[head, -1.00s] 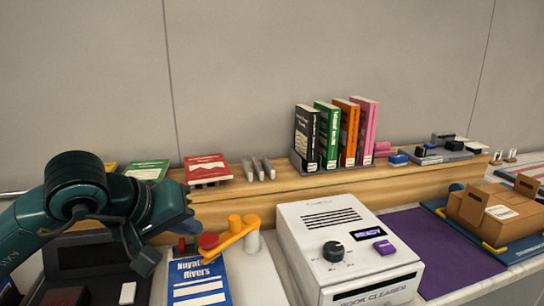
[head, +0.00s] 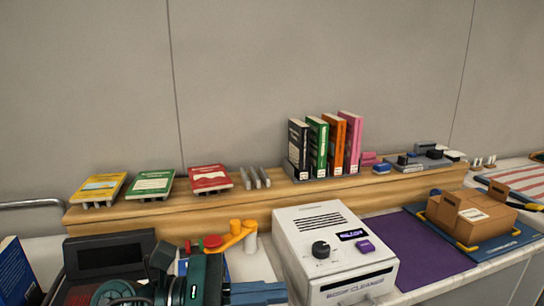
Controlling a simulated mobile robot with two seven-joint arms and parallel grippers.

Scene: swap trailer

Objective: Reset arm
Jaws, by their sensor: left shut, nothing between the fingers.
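My left arm is low at the bottom edge of the head view. Its gripper (head: 262,292) points right, in front of the white book cleaner (head: 335,250), and looks shut and empty. It appears apart from the cleaner, though the exact gap is hard to tell. The arm hides most of the blue book (head: 182,267) and part of the dark device with a screen (head: 98,252). My right gripper is not in view.
An orange-armed stamp-like tool (head: 236,235) stands behind my arm. A wooden shelf (head: 225,205) holds flat books, an upright row of books (head: 325,145) and small tools. A cardboard box (head: 472,217) sits on a blue tray at right. The purple mat (head: 425,250) is clear.

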